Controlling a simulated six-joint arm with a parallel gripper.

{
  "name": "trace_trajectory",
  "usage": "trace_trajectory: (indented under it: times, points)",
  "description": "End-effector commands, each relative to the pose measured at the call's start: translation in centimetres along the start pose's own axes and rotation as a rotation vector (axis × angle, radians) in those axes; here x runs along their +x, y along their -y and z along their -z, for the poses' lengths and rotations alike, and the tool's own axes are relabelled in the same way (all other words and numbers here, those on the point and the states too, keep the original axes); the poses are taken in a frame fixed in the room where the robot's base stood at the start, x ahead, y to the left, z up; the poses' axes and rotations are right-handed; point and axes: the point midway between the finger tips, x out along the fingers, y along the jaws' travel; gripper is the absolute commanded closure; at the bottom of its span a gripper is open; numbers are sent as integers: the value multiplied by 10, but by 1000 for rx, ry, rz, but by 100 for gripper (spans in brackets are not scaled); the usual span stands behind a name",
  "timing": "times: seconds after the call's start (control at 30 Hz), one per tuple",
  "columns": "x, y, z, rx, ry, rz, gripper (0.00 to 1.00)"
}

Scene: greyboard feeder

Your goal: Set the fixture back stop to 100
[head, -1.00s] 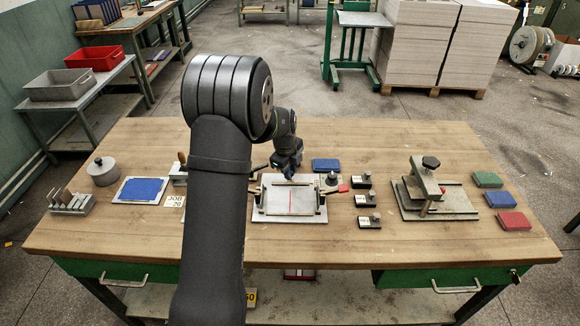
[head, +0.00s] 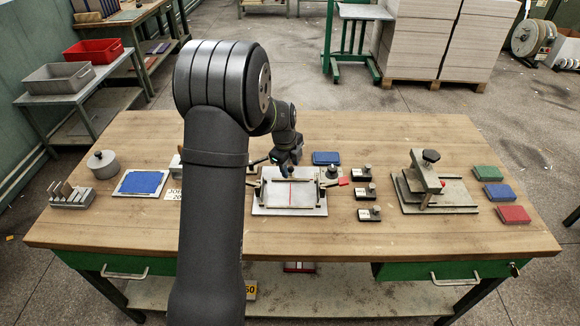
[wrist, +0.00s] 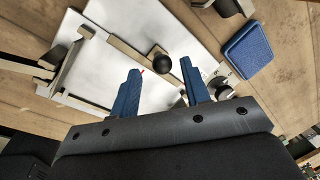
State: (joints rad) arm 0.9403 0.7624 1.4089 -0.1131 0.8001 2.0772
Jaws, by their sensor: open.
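The fixture is a pale plate (head: 262,208) with beige rails, at the middle of the bench; the plate also shows in the wrist view (wrist: 110,84). A beige crossbar (wrist: 125,42) lies over the plate, and a round black knob (wrist: 162,62) stands by it. My gripper (head: 285,173) is over the rear of the fixture, pointing down. In the wrist view my gripper's blue fingers (wrist: 160,76) are apart and empty. The black knob appears between and just beyond the fingertips; I cannot tell its height gap. Scale markings are not readable.
A blue block (head: 326,158) lies behind the fixture at right. Several small black blocks with knobs (head: 364,194) stand to its right. A clamp press (head: 427,180) stands further right. My arm hides part of the bench left of the fixture.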

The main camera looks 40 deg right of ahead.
Motion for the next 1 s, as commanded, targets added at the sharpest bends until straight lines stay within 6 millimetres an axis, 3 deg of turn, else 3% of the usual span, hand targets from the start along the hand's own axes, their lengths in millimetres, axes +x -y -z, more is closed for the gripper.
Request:
trace_trajectory:
  times: [0.6,0.8,1.0]
  points:
    - [-137,0,0,0,1,3,57]
    - [-161,0,0,0,0,1,57]
    - [-167,0,0,0,-1,-1,57]
